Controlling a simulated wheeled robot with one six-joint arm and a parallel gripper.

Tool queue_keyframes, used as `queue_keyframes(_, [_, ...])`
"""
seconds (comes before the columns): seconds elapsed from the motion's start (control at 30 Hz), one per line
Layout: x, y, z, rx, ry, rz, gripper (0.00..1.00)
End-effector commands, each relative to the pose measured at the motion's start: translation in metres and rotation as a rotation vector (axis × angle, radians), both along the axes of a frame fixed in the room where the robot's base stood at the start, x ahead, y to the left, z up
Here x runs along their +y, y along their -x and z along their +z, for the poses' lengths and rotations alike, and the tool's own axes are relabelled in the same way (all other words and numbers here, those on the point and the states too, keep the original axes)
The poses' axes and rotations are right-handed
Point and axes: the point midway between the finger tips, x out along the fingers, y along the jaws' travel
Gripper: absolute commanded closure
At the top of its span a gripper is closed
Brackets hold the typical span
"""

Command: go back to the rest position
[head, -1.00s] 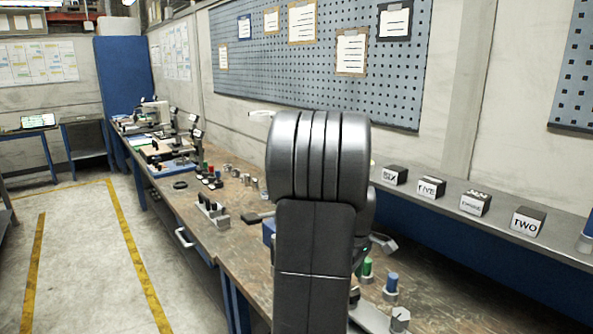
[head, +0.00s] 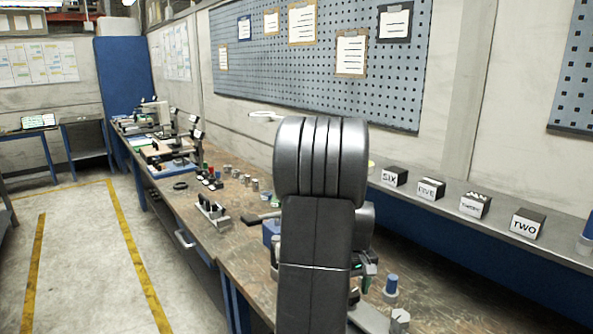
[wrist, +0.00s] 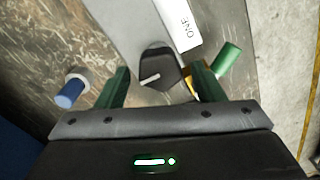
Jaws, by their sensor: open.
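My gripper (wrist: 162,84) is open in the wrist view. Its two green fingers stand apart on either side of a black knob with a white mark (wrist: 158,72), on a grey unit. I cannot tell whether the fingers touch it, and they hold nothing that I can see. In the head view my own arm stands in front of the bench and hides most of my gripper.
A blue-topped peg (wrist: 70,94) lies left of the fingers and a green cylinder (wrist: 229,58) right of them. The wooden bench (head: 240,240) holds several fixtures at left. Numbered blocks, such as TWO (head: 527,224), line the shelf at right. The floor at left is clear.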

Motion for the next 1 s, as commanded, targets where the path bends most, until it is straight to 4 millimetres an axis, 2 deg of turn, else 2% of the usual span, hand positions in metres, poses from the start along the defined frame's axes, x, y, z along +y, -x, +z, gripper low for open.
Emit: queue_keyframes(1.0, [-0.0034,0.0007,0.0004,0.001,0.0,-0.818,0.38])
